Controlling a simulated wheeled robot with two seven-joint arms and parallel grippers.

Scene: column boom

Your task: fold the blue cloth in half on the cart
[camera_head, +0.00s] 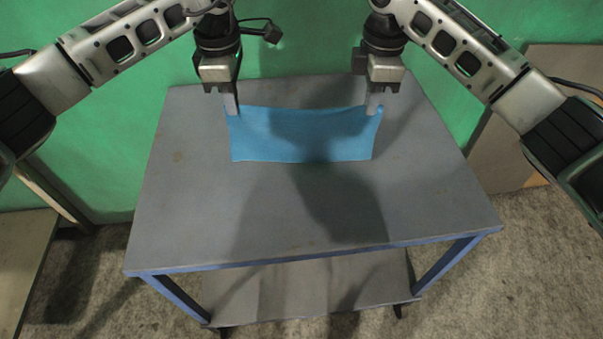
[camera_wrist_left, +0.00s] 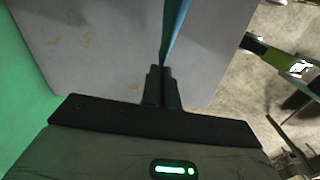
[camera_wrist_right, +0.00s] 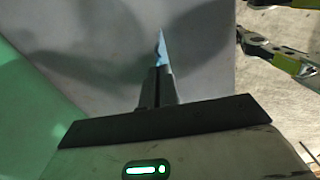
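The blue cloth (camera_head: 300,137) hangs between my two grippers over the back half of the cart's grey top (camera_head: 190,215). Its upper edge sags slightly between the two held corners, and its lower edge is near or on the top; I cannot tell how much rests there. My left gripper (camera_head: 231,105) is shut on the cloth's upper left corner. The cloth shows edge-on between its fingers in the left wrist view (camera_wrist_left: 175,30). My right gripper (camera_head: 374,104) is shut on the upper right corner. A thin blue strip of cloth shows at its fingertips in the right wrist view (camera_wrist_right: 161,45).
The front of the cart top is clear. The cart has a blue frame (camera_head: 320,258) and a lower shelf (camera_head: 310,297). A green wall (camera_head: 300,50) stands close behind it. A table edge (camera_head: 25,260) is at the left, and brown panels (camera_head: 520,150) are at the right.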

